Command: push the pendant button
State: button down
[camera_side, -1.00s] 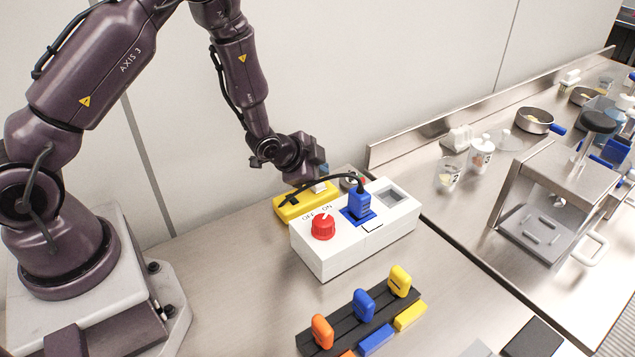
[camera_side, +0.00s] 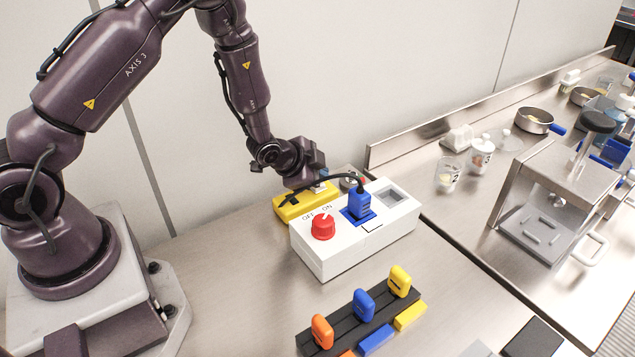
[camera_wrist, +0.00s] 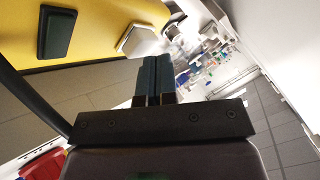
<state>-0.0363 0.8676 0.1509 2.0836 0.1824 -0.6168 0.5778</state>
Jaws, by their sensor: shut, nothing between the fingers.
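The yellow pendant (camera_side: 296,206) lies on the bench behind the white box, partly hidden by my gripper and a black cable. In the wrist view its yellow face (camera_wrist: 100,20) fills the upper left, with a dark green rectangular button (camera_wrist: 57,32) and a pale raised part (camera_wrist: 138,38). My gripper (camera_side: 322,174) is shut and empty, low over the pendant's right part. In the wrist view the shut fingertips (camera_wrist: 155,60) lie just below the pale part; I cannot tell whether they touch.
A white box (camera_side: 345,248) stands in front with a red OFF/ON knob (camera_side: 323,227) and a blue plug (camera_side: 360,203) on a black cable. A dark rack (camera_side: 345,335) of coloured plugs sits nearer the camera. Bench to the left is clear.

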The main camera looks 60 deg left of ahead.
jog(key=shift+f, duration=0.3)
jog(key=shift+r, duration=0.15)
dwell(0.5)
jog(key=shift+r, duration=0.7)
jog(key=shift+r, duration=2.5)
